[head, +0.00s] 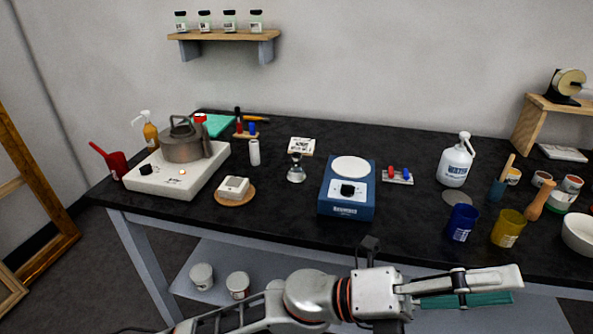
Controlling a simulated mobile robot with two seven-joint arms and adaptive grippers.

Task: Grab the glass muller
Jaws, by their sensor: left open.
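The glass muller (297,172) is a small clear piece with a wide round base and a darker top. It stands upright on the black bench, between the small white block on a round wooden board and the blue hotplate. My left gripper (514,285) is in front of the bench at the lower right, pointing right. It is open and looks empty, well to the right of the muller and nearer to me. My right gripper is not in view.
The blue hotplate (346,207) stands just right of the muller. A white hotplate (168,183) carries a grey kettle (183,143) at left. A white cylinder (254,152) stands behind left. Blue (461,222) and yellow (507,228) cups stand near the front edge.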

